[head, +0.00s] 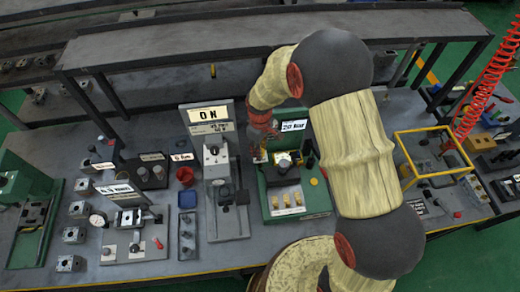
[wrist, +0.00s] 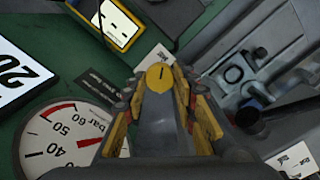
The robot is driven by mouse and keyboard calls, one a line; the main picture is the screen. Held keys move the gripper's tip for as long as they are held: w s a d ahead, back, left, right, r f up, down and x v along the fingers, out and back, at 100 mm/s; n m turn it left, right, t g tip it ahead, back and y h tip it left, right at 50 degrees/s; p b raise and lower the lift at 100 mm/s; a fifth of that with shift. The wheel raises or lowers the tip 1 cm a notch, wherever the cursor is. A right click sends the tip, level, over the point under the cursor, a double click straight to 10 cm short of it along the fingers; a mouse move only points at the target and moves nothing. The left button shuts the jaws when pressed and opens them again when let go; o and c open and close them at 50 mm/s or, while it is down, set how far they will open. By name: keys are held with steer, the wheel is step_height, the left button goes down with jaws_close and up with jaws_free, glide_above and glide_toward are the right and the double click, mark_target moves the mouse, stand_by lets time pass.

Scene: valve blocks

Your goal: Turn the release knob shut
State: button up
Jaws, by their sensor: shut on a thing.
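A round yellow knob (wrist: 160,77) with a short black line on its face sits between my fingertips in the wrist view. The black line runs nearly up and down in that picture. My gripper (wrist: 160,95) has yellow-padded fingers on both sides of the knob and is shut on it. In the head view my gripper (head: 259,156) is low at the left edge of the green valve stand (head: 318,203). The knob is hidden there. A round pressure gauge (wrist: 62,142) marked in bar lies left of my fingers in the wrist view; its full reading is cut off.
A grey stand with an "ON" sign (head: 209,114) stands just left of my gripper. A white sign (head: 293,126) is on the green stand. A yellow-framed display (wrist: 118,24) is close in the wrist view. A yellow frame (head: 432,133) stands to the right.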

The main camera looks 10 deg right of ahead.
stand_by(0.3)
steer(key=o, duration=1.2)
steer(key=shift+c, duration=0.2)
steer(key=shift+r, duration=0.1)
step_height(320, 180, up, 12)
stand_by(0.3)
